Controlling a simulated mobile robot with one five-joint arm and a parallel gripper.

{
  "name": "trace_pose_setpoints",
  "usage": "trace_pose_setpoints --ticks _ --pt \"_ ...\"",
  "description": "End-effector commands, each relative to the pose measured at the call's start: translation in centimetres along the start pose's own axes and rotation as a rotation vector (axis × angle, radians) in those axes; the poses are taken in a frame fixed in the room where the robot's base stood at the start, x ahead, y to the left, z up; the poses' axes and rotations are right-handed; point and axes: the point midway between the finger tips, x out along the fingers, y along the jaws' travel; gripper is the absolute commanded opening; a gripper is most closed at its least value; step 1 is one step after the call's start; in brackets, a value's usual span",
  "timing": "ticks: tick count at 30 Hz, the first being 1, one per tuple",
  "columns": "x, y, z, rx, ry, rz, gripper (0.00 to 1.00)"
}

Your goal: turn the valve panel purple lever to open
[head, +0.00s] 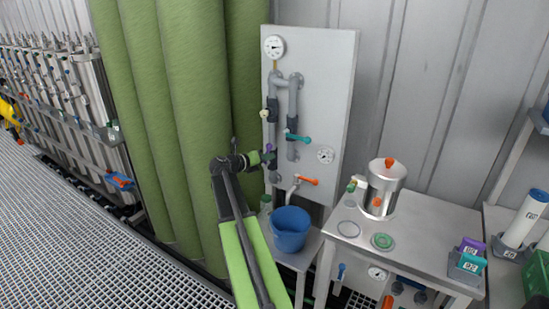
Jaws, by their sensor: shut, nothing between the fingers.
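The valve panel (335,95) is a pale upright board with grey pipes, behind and to the right of my arm. The small purple lever (269,148) shows on the left pipe, low on the panel. My gripper (271,157) is shut and empty, and its tip is right at the purple lever in the picture. I cannot tell whether it touches the lever. The gripper partly hides the lever and its valve, so the lever's exact angle is unclear.
Close by on the panel are a teal lever (298,138), an orange lever (307,180) and gauges (274,47). A blue bucket (290,230) stands below. Green membrane vessels (185,110) rise at the left. A steel pot (383,187) stands on the table (420,240) at the right.

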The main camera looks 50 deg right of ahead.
Motion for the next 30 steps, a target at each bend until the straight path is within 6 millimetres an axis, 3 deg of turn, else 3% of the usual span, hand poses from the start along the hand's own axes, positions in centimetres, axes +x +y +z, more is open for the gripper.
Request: trace_pose_setpoints --ticks 12,30 --pt "-0.8 1.2 1.7 -0.001 -0.004 0.005 0.0" --pt "-1.2 1.8 2.4 -0.003 -0.013 0.009 0.0"
